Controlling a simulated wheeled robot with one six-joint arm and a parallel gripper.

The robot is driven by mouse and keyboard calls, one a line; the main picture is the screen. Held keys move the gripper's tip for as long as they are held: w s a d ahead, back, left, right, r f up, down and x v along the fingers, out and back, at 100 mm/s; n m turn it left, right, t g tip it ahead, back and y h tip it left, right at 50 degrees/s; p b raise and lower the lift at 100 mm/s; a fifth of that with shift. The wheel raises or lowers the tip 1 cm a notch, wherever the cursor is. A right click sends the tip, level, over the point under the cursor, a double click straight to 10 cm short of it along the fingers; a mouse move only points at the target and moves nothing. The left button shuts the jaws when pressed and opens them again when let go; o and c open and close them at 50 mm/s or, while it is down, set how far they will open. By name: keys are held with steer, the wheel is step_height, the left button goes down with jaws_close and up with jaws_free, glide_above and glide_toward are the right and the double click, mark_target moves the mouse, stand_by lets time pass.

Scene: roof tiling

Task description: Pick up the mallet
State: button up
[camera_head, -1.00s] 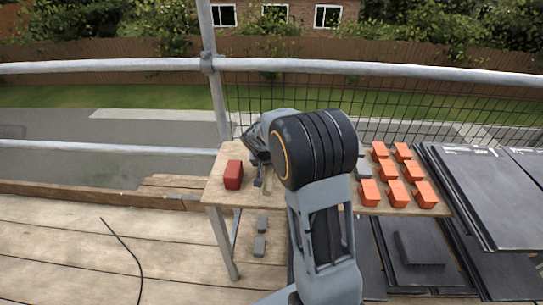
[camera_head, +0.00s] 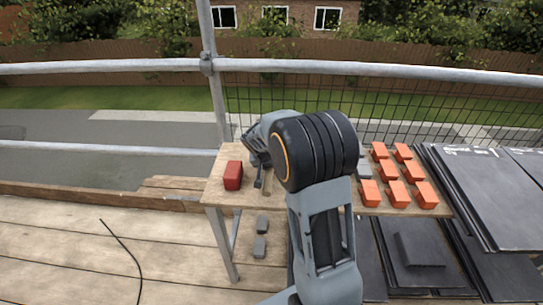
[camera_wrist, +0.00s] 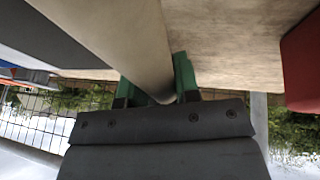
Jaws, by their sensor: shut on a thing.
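The mallet's pale wooden handle (camera_wrist: 125,38) runs diagonally through the wrist view, between the green-padded fingers of my gripper (camera_wrist: 158,88). My gripper is shut on this handle. In the head view my gripper (camera_head: 262,180) is at the left part of the wooden table (camera_head: 217,187), just right of a red block, with a bit of tan handle (camera_head: 267,184) showing beside it. The mallet's head is not clearly visible; my arm covers much of that area. I cannot tell whether the mallet touches the table.
The red block (camera_head: 233,175) stands close by; a red surface (camera_wrist: 303,60) shows at the wrist view's right edge. Several orange blocks (camera_head: 388,171) sit on the table's right part. Dark slates (camera_head: 480,195) are stacked at right. A scaffold rail (camera_head: 120,66) runs behind the table.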

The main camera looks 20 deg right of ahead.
mark_target(272, 173)
jaws_close()
steer(key=shift+w+r, duration=0.1)
steer(key=shift+r, duration=0.05)
steer(key=shift+r+p, duration=0.35)
steer(key=shift+p, duration=0.35)
step_height(272, 173, up, 3)
steer(key=shift+f, duration=0.1)
steer(key=s+r, duration=0.1)
steer(key=r, duration=0.1)
steer(key=s+a+r, duration=0.1)
steer(key=s+r, duration=0.3)
steer(key=shift+s+a+r+p, duration=0.15)
steer(key=shift+a+r+p, duration=0.1)
steer(key=shift+a+p, duration=0.15)
steer(key=s+a+r, duration=0.2)
steer(key=s+r, duration=0.1)
steer(key=s, duration=0.5)
steer(key=shift+a+r, duration=0.15)
steer(key=shift+a, duration=0.15)
